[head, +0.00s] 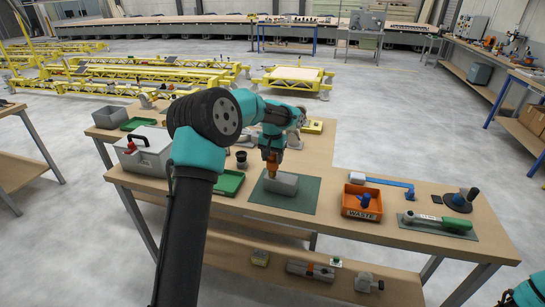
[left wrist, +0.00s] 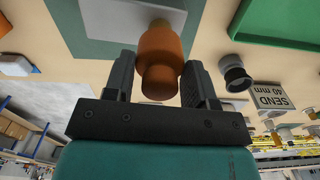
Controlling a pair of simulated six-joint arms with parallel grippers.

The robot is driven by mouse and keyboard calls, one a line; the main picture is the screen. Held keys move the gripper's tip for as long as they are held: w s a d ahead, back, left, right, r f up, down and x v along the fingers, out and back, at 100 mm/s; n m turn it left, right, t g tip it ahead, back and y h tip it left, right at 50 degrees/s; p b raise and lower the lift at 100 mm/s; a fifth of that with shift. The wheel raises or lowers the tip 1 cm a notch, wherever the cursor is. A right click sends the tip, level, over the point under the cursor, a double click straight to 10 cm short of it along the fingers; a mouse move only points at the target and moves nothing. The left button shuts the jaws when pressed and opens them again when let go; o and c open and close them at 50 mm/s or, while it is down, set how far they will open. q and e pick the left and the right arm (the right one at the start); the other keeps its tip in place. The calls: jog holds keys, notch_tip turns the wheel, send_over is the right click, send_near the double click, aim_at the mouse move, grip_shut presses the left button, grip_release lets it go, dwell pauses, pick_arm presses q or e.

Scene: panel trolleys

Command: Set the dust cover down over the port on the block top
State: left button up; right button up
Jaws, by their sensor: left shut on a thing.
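The grey block (head: 281,184) lies on a dark green mat in the middle of the bench. It also shows at the top of the left wrist view (left wrist: 115,20). My left gripper (head: 272,156) points down over the block's left part. It is shut on the orange dust cover (left wrist: 160,62), which stands between its two black fingers. In the head view the cover (head: 272,168) is at the block's top; I cannot tell if it touches. The port is hidden, apparently behind the cover. My right gripper is out of view.
The green mat (head: 300,203) has free room around the block. A green tray (head: 228,183) and a grey case (head: 146,152) stand to the left. A black cup (left wrist: 235,75) stands nearby.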

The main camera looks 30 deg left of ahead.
aim_at(272, 164)
pick_arm(q)
jog(key=shift+f, duration=1.8)
jog(key=o, duration=1)
jog(key=shift+o, duration=0.2)
jog(key=shift+r, duration=4)
jog(key=shift+d+f, duration=0.1)
